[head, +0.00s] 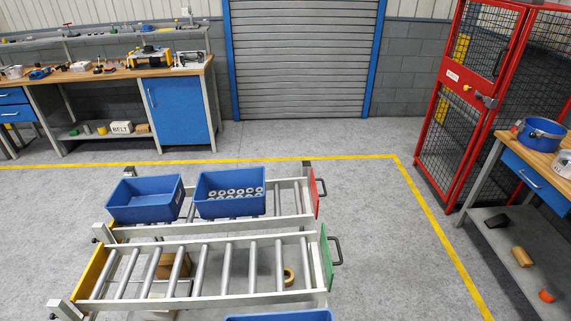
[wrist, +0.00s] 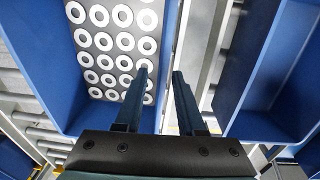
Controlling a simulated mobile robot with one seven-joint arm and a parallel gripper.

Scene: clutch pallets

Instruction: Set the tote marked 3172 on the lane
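In the head view, a blue tote with light rings (head: 232,207) and a blue tote that looks empty (head: 147,213) stand side by side on the far roller lane (head: 290,217). The near roller lane (head: 318,299), with a green end plate, bears no tote. The rim of another blue tote (head: 280,317) shows at the bottom edge. In the wrist view, my gripper (wrist: 160,73) is open and empty, its fingers over the right-hand wall of a tote of rings (wrist: 110,40). Another blue tote (wrist: 262,95) is on the right. No 3172 marking is readable. My gripper is outside the head view.
A red mesh cage (head: 478,100) and a wooden-topped bench (head: 510,160) stand at the right. A workbench (head: 110,75) is at the back left. A brown object (head: 173,264) and a tan ring (head: 289,277) show among the near rollers. Open floor lies behind the lanes.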

